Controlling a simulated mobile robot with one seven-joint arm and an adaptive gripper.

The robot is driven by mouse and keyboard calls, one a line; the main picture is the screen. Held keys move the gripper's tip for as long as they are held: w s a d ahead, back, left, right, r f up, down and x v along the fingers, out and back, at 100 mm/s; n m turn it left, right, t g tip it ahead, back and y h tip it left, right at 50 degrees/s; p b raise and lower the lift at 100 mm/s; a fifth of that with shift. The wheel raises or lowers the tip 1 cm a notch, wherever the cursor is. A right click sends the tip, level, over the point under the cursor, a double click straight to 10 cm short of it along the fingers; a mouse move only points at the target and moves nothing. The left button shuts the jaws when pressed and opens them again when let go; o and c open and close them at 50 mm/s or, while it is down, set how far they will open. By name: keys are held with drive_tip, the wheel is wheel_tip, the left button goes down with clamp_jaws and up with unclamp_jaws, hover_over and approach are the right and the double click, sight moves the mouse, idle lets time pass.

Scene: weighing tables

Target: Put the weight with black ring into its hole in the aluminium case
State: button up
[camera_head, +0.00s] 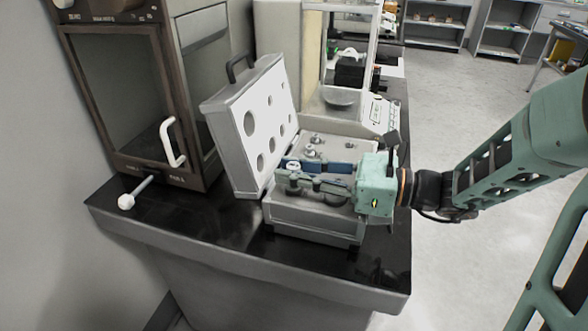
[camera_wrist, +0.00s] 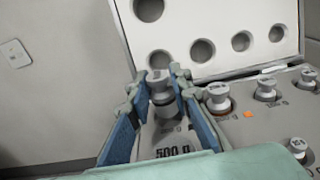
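My gripper (camera_wrist: 160,84) has its two blue-padded fingers on either side of a metal weight (camera_wrist: 161,90) with a knob top and a dark band below it. The fingertips appear to press on its sides. In the head view, my gripper (camera_head: 291,170) reaches from the right over the left part of the open aluminium case (camera_head: 310,213), with a weight's pale top between the tips. The weight stands roughly upright; whether its base is in a hole is hidden. A "500 g" label (camera_wrist: 173,152) lies on the case in front of it.
The lid (camera_head: 262,120) stands open behind. An oven-like cabinet (camera_head: 135,90) is at left, a balance (camera_head: 340,97) behind. The dark table (camera_head: 190,218) is clear at front left.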

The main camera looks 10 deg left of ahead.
drive_tip(key=o, duration=0.5)
